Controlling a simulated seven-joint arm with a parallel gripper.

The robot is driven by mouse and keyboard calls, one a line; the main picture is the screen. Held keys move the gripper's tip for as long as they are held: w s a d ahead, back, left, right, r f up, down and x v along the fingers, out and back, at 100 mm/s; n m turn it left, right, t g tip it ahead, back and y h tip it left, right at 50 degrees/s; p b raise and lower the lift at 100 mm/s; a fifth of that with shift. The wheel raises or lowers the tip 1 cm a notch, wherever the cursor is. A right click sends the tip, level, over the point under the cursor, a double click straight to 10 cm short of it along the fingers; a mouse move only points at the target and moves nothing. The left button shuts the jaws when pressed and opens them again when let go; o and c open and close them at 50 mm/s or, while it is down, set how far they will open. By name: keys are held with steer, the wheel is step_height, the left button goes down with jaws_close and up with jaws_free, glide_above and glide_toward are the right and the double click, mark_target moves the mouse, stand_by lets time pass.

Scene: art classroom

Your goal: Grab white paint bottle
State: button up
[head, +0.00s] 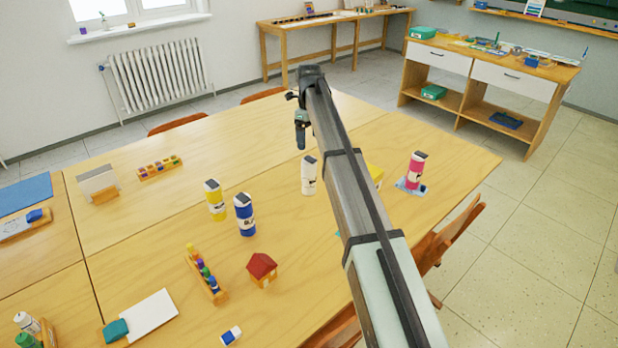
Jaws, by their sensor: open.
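The white paint bottle (309,175) stands upright on the wooden table, just left of my arm in the head view. It has a dark cap and a dark label mark. My gripper (301,136) is open and points down at the far end of my arm. In the picture it appears just above the white bottle's cap, apart from it. How far it is from the bottle in depth I cannot tell. The fingertips are small and dark, and nothing shows between them.
Blue (245,215) and yellow (215,200) bottles stand left of the white one. A pink bottle (416,172) stands right on a blue piece. A yellow object (374,175) is partly hidden behind my arm. A toy house (262,268) and paint rack (206,275) sit nearer.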

mark_target(309, 169)
step_height(309, 169, down, 14)
steer(key=shift+r, duration=0.15)
stand_by(0.7)
steer(key=shift+c, duration=0.5)
steer(key=c, duration=1.4)
